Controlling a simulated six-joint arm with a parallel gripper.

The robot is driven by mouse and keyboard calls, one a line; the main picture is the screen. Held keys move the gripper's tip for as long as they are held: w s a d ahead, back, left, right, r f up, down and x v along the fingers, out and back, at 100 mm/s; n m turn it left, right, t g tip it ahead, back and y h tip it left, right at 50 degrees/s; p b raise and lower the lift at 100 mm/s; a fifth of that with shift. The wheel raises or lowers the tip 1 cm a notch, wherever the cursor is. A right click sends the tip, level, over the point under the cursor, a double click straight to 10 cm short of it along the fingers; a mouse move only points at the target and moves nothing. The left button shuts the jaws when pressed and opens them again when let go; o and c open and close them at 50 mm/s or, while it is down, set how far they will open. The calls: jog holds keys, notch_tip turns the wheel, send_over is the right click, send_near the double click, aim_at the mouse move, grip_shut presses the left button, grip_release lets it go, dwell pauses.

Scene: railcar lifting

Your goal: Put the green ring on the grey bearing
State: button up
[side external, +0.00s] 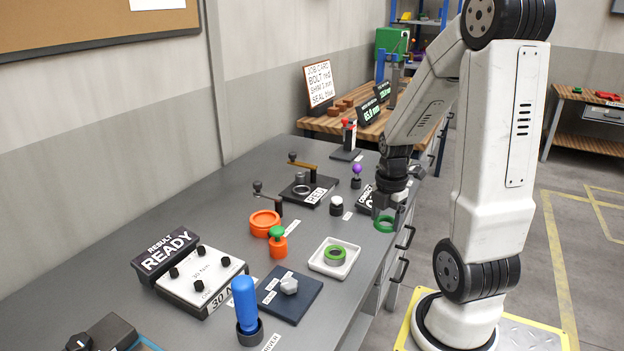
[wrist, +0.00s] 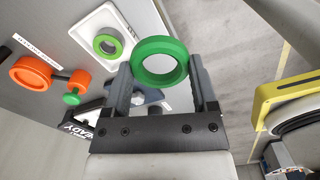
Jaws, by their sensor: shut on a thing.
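My gripper (wrist: 161,72) is shut on a dark green ring (wrist: 140,62), holding it between the two fingertips. In the side view, the held green ring (side external: 377,226) hangs in the air below the wrist near the bench's front edge. A white tray (side external: 351,262) on the bench holds a grey ring-shaped part with a lighter green ring (side external: 334,247) at its top. In the wrist view this tray (wrist: 127,15) is left of the held ring, apart from it. Another grey round part (side external: 301,189) sits on a black fixture farther back. I cannot tell which grey part is the bearing.
Orange parts (side external: 265,222), a green-topped orange knob (side external: 277,240), a blue-handled driver (side external: 244,304) and a dark pad (side external: 289,304) stand around the tray. A crank (side external: 266,192) rises behind. Drawer handles line the bench's front.

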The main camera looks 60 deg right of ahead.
jog(key=shift+m, duration=0.3)
jog(key=a, duration=0.2)
jog(key=a+r, duration=0.1)
jog(key=a, duration=0.1)
jog(key=a+r, duration=0.1)
jog(key=a, duration=0.1)
jog(key=shift+s+a, duration=0.35)
jog(key=shift+a, duration=0.5)
jog(key=shift+d, duration=0.1)
send_over(335, 252)
jog(key=s+a, duration=0.1)
jog(key=s, duration=0.1)
jog(key=f, duration=0.8)
jog(key=shift+w, duration=0.2)
jog(key=shift+w+d+f, duration=0.3)
jog(key=shift+w+f, duration=0.25)
jog(key=shift+f, duration=0.1)
jog(key=shift+f, duration=0.15)
jog(key=shift+w+f, duration=0.2)
jog(key=shift+d+f, duration=0.1)
jog(key=shift+f, duration=1.4)
